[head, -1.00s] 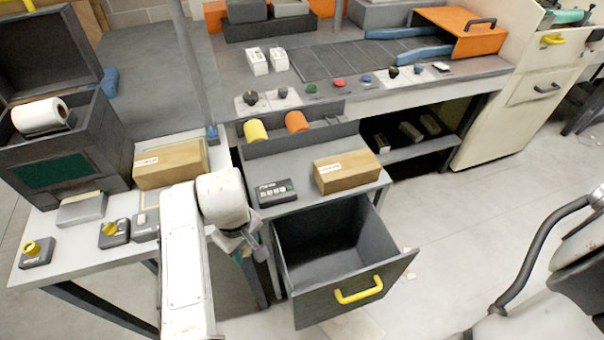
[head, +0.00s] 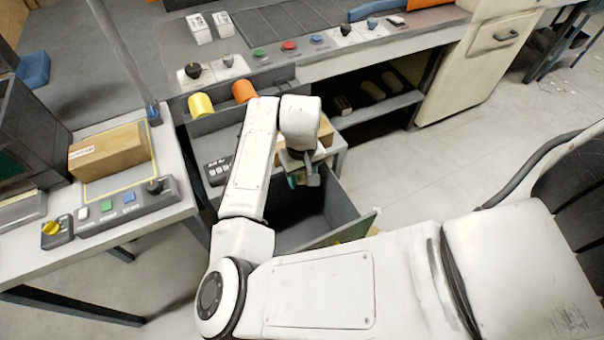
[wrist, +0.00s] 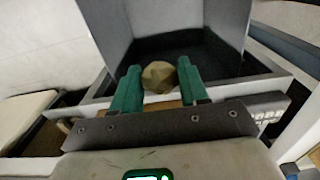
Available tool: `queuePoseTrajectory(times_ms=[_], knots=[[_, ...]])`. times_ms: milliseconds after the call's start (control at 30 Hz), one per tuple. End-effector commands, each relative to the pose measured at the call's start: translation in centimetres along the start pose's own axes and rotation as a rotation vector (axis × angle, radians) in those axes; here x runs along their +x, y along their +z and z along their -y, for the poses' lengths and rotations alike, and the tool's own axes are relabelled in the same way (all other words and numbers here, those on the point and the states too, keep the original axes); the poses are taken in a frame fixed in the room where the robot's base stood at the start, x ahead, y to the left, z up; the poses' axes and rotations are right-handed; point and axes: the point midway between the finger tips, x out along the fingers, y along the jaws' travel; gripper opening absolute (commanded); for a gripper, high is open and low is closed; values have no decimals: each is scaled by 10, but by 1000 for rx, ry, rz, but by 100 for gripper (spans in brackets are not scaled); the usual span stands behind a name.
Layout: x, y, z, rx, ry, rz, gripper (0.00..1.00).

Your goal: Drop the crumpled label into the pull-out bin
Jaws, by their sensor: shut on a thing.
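The crumpled label (wrist: 158,76) is a small tan, faceted wad between the green fingertips of my gripper (wrist: 157,82) in the wrist view. My gripper is shut on it. In the head view my gripper (head: 304,180) hangs over the back part of the pull-out bin (head: 340,200), near the counter. The bin is dark grey and pulled open, and my arm hides much of it and its front. In the wrist view the bin's dark inside (wrist: 205,52) lies just beyond the fingertips. I cannot make out the label in the head view.
A brown carton (head: 325,131) on the counter is partly hidden behind my gripper. Another carton (head: 110,150) and a button panel (head: 128,208) sit on the left table.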

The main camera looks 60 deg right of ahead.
Motion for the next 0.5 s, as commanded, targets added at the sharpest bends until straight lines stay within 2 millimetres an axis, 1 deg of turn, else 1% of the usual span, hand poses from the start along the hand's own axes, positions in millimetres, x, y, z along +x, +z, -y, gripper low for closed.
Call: queuePoseTrajectory(times_ms=[33, 200, 300, 500], knots=[[12, 0, 0, 0, -1, 0, 16], [28, 0, 0, -1, 0, 0, 16], [32, 0, 0, -1, -1, 0, 16], [32, 0, 0, -2, 0, 1, 16]])
